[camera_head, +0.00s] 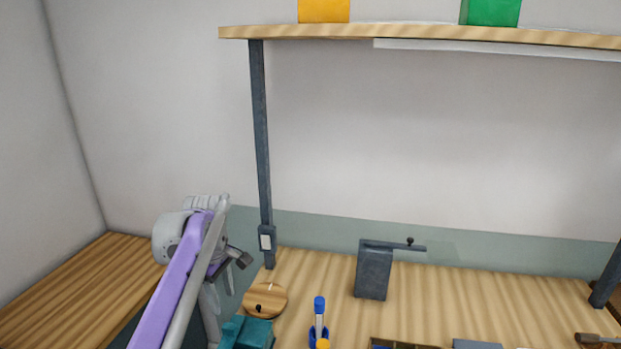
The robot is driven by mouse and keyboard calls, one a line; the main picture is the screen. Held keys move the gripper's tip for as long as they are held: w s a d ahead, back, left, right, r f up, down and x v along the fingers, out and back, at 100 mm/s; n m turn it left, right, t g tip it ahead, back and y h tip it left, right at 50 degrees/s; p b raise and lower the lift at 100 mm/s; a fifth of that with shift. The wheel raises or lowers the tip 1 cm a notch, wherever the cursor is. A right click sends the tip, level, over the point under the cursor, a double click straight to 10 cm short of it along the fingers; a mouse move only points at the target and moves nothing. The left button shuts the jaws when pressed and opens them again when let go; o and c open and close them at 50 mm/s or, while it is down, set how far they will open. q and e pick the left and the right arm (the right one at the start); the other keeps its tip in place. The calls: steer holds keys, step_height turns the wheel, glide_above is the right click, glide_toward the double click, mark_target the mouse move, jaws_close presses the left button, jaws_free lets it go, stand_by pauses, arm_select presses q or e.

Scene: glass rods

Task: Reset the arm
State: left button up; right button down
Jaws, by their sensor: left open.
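My left arm, with a purple link, rises from the bottom left. Its dark left gripper (240,259) is open with nothing seen between its fingers, beside the workbench's left back corner and near the grey shelf post. The gripper is small here and partly hidden by the arm. My right gripper is not in view.
On the wooden bench (460,295) are a round wooden disc (264,300), a teal block (247,333), an upright blue-topped item (319,306) and a dark grey stand (373,274). A shelf (420,37) with yellow (323,10) and green (490,12) boxes is above.

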arm_select(q)
steer(key=s+d+f+m+t, duration=0.1)
steer(key=s+f+m, duration=0.3)
steer(key=s, duration=0.4)
steer(key=s+d+f+m+t, duration=0.2)
steer(key=s+f+m, duration=0.3)
steer(key=s, duration=0.4)
steer(key=s+d+f+m+t, duration=0.2)
steer(key=s+f+m, duration=0.3)
steer(key=s, duration=0.4)
steer(key=shift+s+d+m, duration=0.2)
steer(key=shift+d+m, duration=0.3)
steer(key=shift+d, duration=0.2)
